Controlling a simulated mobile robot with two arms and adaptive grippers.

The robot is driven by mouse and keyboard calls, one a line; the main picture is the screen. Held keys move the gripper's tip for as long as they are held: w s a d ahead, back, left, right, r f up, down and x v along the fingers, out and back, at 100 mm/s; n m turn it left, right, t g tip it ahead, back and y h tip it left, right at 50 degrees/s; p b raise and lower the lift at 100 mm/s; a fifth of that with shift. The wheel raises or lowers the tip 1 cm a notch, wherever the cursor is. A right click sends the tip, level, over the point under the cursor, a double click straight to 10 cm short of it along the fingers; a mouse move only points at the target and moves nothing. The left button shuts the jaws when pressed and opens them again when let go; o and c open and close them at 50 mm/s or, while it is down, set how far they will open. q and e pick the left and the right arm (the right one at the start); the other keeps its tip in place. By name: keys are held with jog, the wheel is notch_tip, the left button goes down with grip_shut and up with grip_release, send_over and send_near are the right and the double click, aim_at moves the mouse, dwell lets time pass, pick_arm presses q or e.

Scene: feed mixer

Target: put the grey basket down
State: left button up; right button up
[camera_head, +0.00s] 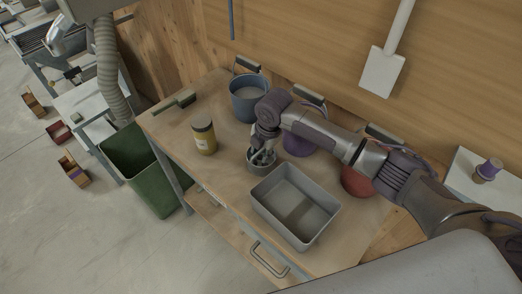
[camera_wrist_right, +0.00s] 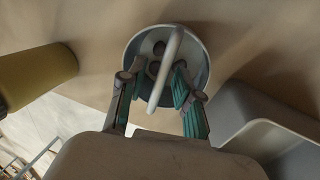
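The grey basket (camera_head: 262,169) is a small round container with an upright handle. It appears to stand on the wooden table, just left of the grey rectangular tub. In the right wrist view the basket (camera_wrist_right: 202,71) is seen from above, with its pale handle crossing the middle and some small dark round things inside. My right gripper (camera_head: 263,150) is over the basket. In the right wrist view its two fingers (camera_wrist_right: 156,78) are spread on either side of the handle, with a visible gap, so it looks open. My left gripper is not in view.
The grey tub (camera_head: 262,205) is close to the basket. A yellow jar (camera_head: 204,139) stands to the left, a blue-grey bucket (camera_head: 246,105) behind. Purple (camera_head: 298,145) and red (camera_head: 356,182) containers are partly behind my right arm. A green bin (camera_head: 140,165) stands left of the table (camera_head: 180,135).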

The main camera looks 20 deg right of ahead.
jog(key=shift+r, duration=0.25)
jog(key=b+v, duration=0.1)
jog(key=v, duration=1)
jog(key=shift+r+b, duration=0.3)
jog(key=shift+r, duration=0.1)
